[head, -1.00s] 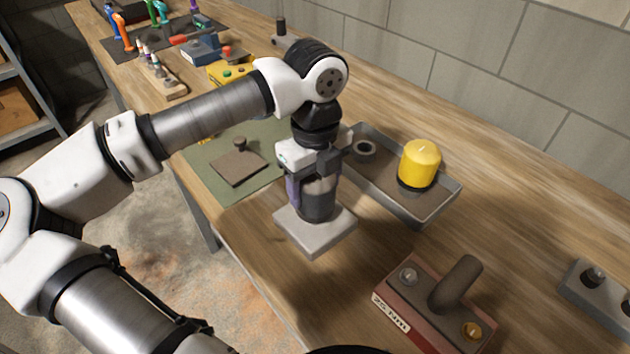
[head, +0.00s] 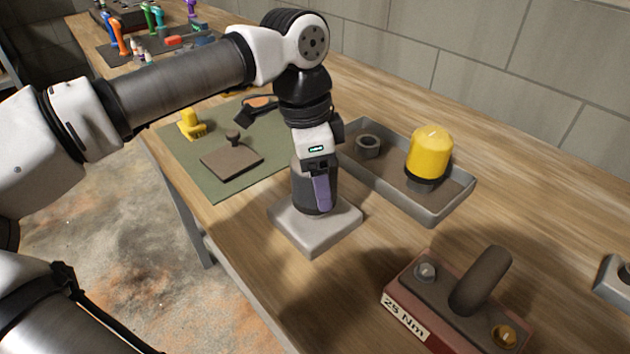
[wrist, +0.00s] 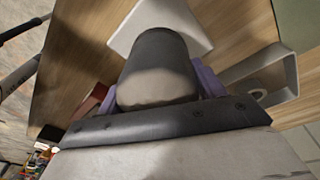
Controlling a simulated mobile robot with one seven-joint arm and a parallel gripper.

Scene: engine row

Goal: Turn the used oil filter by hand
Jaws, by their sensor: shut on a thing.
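The used oil filter (head: 299,190) is a dark grey cylinder standing upright on a pale square block (head: 315,226) on the bench. My gripper (head: 318,190) points straight down over it and is shut on it, with a purple finger pad on its near side. In the wrist view the filter (wrist: 158,68) sits between the two purple pads, with the block (wrist: 190,18) beyond it. The filter's top is partly hidden by my gripper. A yellow filter (head: 430,152) with a dark base stands in the grey tray to the right.
The grey tray (head: 428,212) also holds a dark ring (head: 368,146). A red block marked 25 Nm (head: 405,319) with a dark handle stands at front right. A green mat (head: 218,188) with a brown plate (head: 232,160) and a yellow object (head: 191,124) lies left.

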